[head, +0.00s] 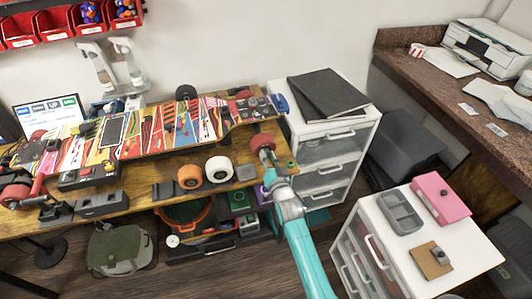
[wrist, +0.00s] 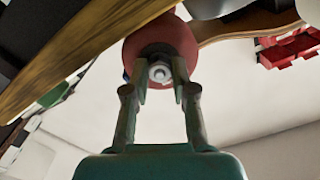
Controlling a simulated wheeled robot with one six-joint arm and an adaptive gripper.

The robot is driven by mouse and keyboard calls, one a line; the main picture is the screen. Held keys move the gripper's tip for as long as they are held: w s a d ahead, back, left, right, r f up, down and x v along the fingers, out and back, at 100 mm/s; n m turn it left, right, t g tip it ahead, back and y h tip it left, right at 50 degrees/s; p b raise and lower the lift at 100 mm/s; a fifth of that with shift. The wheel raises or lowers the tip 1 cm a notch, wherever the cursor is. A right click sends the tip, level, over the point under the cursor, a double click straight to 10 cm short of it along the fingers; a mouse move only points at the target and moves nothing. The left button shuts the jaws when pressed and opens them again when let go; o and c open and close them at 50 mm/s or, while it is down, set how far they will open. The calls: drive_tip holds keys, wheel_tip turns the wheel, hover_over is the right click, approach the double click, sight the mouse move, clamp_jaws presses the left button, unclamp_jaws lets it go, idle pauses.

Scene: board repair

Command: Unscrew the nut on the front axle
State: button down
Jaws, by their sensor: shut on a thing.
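The skateboard with bright striped graphics (head: 160,132) lies across the wooden workbench. A red wheel (head: 262,142) is mounted at its right end. My gripper (head: 269,158) is at the outer side of this wheel. In the wrist view the red wheel (wrist: 165,42) fills the upper middle, with a pale metal nut (wrist: 160,73) at its dark hub. My gripper's fingers (wrist: 161,77) are at either side of the nut, shut on it. The axle behind the nut is hidden by the wheel. In the head view the nut is hidden by my gripper.
An orange wheel (head: 189,177) and a white wheel (head: 218,169) stand on the workbench (head: 140,190) left of my gripper. A white drawer unit (head: 330,150) stands close at right. A second white cabinet (head: 455,262) holds a grey tray (head: 401,212) and a pink box (head: 440,197).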

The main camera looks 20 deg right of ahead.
drive_tip(key=n, duration=0.3)
idle(0.4)
drive_tip(key=n, duration=0.4)
drive_tip(key=shift+n, duration=1.1)
drive_tip(key=shift+n, duration=0.9)
drive_tip(key=n, duration=0.3)
drive_tip(key=shift+n, duration=0.4)
